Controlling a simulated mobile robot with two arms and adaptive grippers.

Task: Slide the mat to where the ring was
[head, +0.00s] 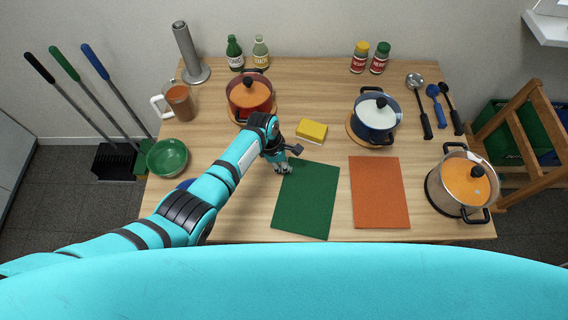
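A dark green mat (306,205) lies flat on the wooden table, left of an orange mat (379,192). I cannot tell from the picture which one the task means. My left gripper (283,169) points down at the far left corner of the green mat, at or just above its edge. No bare ring shows on the table. My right gripper is out of view.
A yellow sponge (311,131) lies beyond the green mat. A red pot (250,96) and a blue pot (375,116) stand on round wooden boards. A steel pot (462,184) stands at right, a green bowl (167,158) at left. A narrow bare strip separates the mats.

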